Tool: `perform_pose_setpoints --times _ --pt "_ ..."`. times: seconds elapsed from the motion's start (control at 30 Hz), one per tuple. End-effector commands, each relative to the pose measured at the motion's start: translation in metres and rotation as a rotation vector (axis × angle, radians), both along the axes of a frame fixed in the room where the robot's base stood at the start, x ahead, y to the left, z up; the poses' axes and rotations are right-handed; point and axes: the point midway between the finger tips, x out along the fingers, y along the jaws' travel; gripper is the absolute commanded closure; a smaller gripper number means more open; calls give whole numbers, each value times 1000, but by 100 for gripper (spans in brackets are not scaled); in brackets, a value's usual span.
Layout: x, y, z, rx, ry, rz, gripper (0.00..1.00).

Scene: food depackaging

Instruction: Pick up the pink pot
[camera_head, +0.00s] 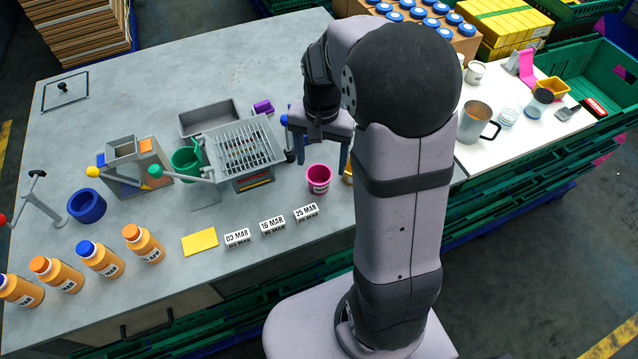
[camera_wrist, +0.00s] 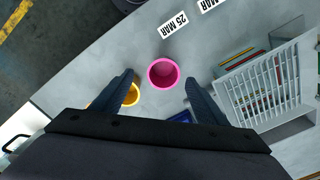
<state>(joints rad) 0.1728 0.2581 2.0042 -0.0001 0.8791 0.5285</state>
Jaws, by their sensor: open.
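The pink pot (camera_head: 318,179) stands upright on the grey table, just right of the rack and behind the date blocks. It has a pale label on its side. In the wrist view the pink pot (camera_wrist: 163,73) is seen from above and looks empty; it lies ahead, between the lines of my fingers. My gripper (camera_head: 319,148) is above the table, behind the pot in the head view. My gripper (camera_wrist: 158,88) is open with nothing between its fingers. I cannot tell its exact height above the pot.
A yellow pot (camera_wrist: 131,95) stands close beside the pink pot, near one finger; my arm mostly hides it in the head view. A blue item (camera_wrist: 180,117) is near the other finger. The wire rack (camera_head: 243,150) and date block (camera_head: 306,213) are nearby.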

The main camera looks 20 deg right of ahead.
Motion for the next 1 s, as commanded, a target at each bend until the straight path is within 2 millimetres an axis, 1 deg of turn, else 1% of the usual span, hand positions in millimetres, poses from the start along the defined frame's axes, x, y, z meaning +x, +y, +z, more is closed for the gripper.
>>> perform_pose_setpoints --times 0.03,0.13,0.27,0.5,0.77,1.0 --pt "4 -3 -3 1 1 -24 33" --pt "7 -5 -3 1 2 -45 33" --pt "7 -5 -5 1 2 -46 33" --pt "7 -5 -22 1 2 -44 33" --pt "9 -4 -29 1 3 -42 33" --pt "13 -1 -51 1 4 -42 33"
